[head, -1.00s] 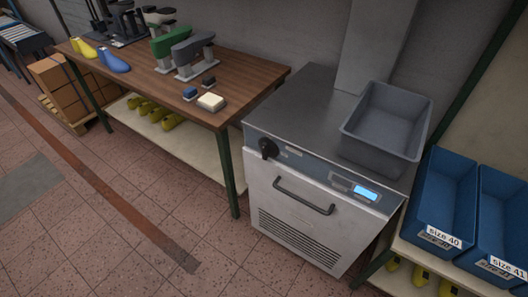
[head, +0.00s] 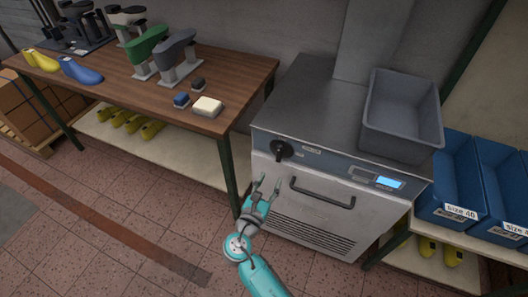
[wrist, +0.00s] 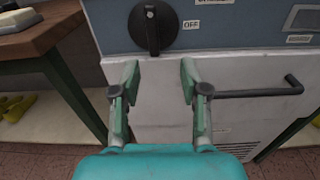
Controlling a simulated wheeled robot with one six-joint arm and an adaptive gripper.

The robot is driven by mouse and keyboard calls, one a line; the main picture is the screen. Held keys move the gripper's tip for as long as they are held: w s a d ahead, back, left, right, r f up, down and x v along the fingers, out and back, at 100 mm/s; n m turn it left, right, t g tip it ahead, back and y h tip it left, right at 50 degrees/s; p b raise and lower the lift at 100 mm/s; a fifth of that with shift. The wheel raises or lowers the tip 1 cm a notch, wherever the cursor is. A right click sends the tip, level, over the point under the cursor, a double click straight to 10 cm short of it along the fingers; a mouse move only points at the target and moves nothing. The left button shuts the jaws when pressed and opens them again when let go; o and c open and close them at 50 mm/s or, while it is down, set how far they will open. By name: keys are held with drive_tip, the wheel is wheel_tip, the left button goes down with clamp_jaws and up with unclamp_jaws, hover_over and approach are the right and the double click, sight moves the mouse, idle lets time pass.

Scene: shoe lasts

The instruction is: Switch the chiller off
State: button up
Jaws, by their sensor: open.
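The chiller (head: 310,228) is a steel cabinet with a dark control strip and a white front. Its black rotary knob (head: 281,150) sits at the left of the strip, and the display (head: 388,183) at the right glows blue. In the wrist view the knob (wrist: 152,26) has its bar upright, and an "OFF" label (wrist: 192,24) is to its right. My gripper (head: 265,184) is open and empty in front of the chiller, below the knob and left of the door handle (head: 322,192). In the wrist view my gripper (wrist: 158,82) has its fingers apart, below the knob and not touching it.
A grey bin (head: 402,115) stands on the chiller top. A wooden bench (head: 130,85) with shoe lasts and small blocks is to the left. Blue bins (head: 450,185) on a shelf are to the right. The tiled floor (head: 120,200) at the left is clear.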

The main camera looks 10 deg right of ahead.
sight(278, 154)
drive_tip(key=x, duration=0.7)
drive_tip(key=a+r+x, duration=0.1)
drive_tip(key=x, duration=0.3)
drive_tip(key=shift+w, duration=0.3)
clamp_jaws()
